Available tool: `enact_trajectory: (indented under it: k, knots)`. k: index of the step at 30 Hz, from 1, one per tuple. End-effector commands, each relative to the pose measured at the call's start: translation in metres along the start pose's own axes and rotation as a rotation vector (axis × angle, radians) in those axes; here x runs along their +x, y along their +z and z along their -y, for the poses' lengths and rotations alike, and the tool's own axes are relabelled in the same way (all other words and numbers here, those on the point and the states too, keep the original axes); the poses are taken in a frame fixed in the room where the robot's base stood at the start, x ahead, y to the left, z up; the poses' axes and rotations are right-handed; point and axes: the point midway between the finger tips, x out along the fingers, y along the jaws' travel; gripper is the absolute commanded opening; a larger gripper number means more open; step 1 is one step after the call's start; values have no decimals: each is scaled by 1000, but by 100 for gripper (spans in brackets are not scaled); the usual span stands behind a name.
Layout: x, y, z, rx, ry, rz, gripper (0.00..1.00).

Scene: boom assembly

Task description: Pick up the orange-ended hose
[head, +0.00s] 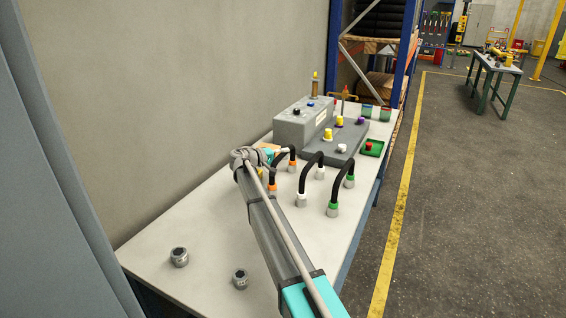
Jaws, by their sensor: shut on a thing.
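The orange-ended hose (272,187) is a short black arch with an orange collar and a metal fitting at each end. It stands over the table on the left of the row of hoses, and my arm partly covers it. My gripper (272,153) is at the upper part of this hose, shut on it. The fingers are small and mostly hidden behind my wrist. I cannot tell if the hose's ends touch the tabletop.
A white-ended hose (309,172) and a green-ended hose (343,186) stand close to the right. Behind them is a grey control box (305,125) with coloured knobs. Two loose metal fittings (179,257) (240,279) lie at the front of the pale table (215,225). A wall borders it on the left.

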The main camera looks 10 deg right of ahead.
Motion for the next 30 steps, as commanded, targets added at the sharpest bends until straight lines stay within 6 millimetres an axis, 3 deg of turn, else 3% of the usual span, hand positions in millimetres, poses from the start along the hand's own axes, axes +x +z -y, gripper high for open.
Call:
enact_trajectory:
  k: [14,30]
  knots:
    - [-2,-2,-15,0,0,-1,0]
    - [-8,-11,-66,0,1,-1,0]
